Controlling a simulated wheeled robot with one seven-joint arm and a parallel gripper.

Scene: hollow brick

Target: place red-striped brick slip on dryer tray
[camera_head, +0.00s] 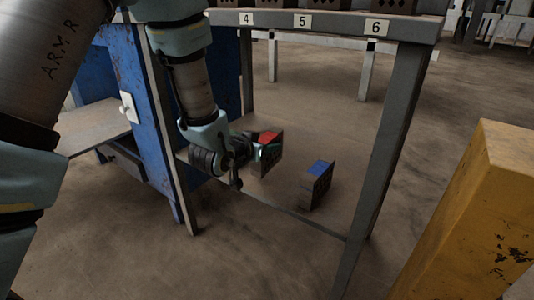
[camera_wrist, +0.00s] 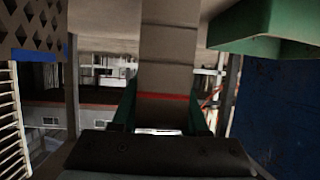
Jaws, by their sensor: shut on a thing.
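The red-striped brick slip (camera_head: 267,151) is at the end of my gripper (camera_head: 256,148) in the head view, low beside the blue frame under the numbered shelf. In the wrist view, the green fingers of my gripper (camera_wrist: 165,118) are on either side of the grey-brown slip (camera_wrist: 168,62), which has a red band across it. My gripper is shut on this slip. The fingertips are partly hidden in the head view. I cannot tell for sure which surface is the dryer tray; a flat grey board (camera_head: 92,128) lies at the left beside the blue frame.
A blue-striped piece (camera_head: 318,184) with dark holes stands right of my gripper; its lower side also shows in the wrist view (camera_wrist: 30,28). The shelf (camera_head: 330,24) marked 4, 5, 6 carries bricks above. Its grey leg (camera_head: 392,150) and a yellow post (camera_head: 490,200) stand right.

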